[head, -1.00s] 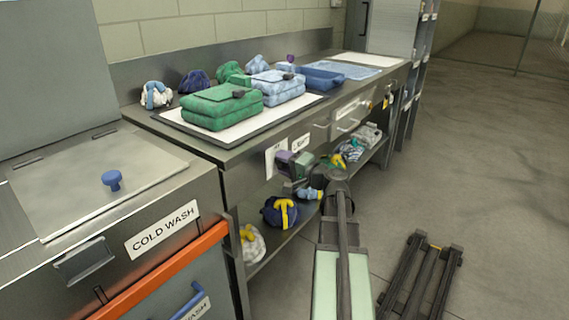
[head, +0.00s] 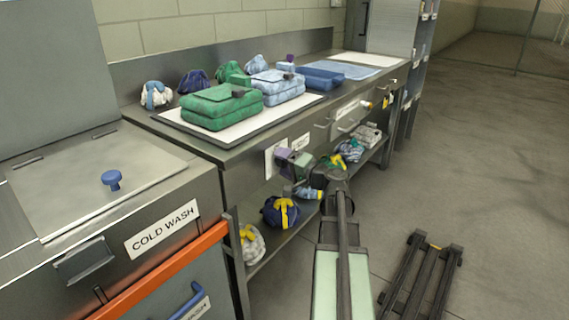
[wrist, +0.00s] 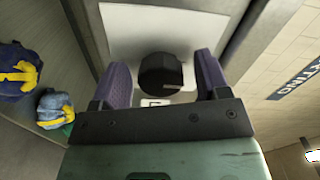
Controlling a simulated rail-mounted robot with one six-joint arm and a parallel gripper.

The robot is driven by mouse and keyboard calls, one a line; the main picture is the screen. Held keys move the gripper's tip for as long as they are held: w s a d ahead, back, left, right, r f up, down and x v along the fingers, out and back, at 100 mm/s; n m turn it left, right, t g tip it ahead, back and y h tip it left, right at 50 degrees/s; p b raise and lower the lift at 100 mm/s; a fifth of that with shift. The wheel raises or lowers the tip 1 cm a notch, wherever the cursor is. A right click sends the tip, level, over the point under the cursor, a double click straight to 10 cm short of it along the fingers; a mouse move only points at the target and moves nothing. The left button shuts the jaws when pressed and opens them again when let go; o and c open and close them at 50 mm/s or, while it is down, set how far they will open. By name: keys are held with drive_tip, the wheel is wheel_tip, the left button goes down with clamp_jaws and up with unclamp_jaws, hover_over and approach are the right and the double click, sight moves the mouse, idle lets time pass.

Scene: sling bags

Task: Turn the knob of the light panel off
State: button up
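The light panel is a white plate (wrist: 125,35) on the metal front of the counter in the wrist view. It carries a round black knob (wrist: 160,74) with a pale mark on its right side. My gripper (wrist: 161,80) is open, with one purple finger left of the knob and one right of it. Narrow gaps show between the knob and both fingers. In the head view, my gripper (head: 287,157) is at the counter front, next to the panel's white plate (head: 270,160). The knob is hidden there.
Folded green (head: 221,107) and light blue bags (head: 277,88) lie on the counter. Several bundled bags, including a navy and yellow one (head: 281,211), sit on the shelf below my gripper. The cold wash unit (head: 150,190) stands at left. The floor at right is mostly clear.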

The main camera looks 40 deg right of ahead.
drive_tip(key=v, duration=1)
drive_tip(key=shift+s, duration=0.35)
drive_tip(key=shift+d, duration=0.1)
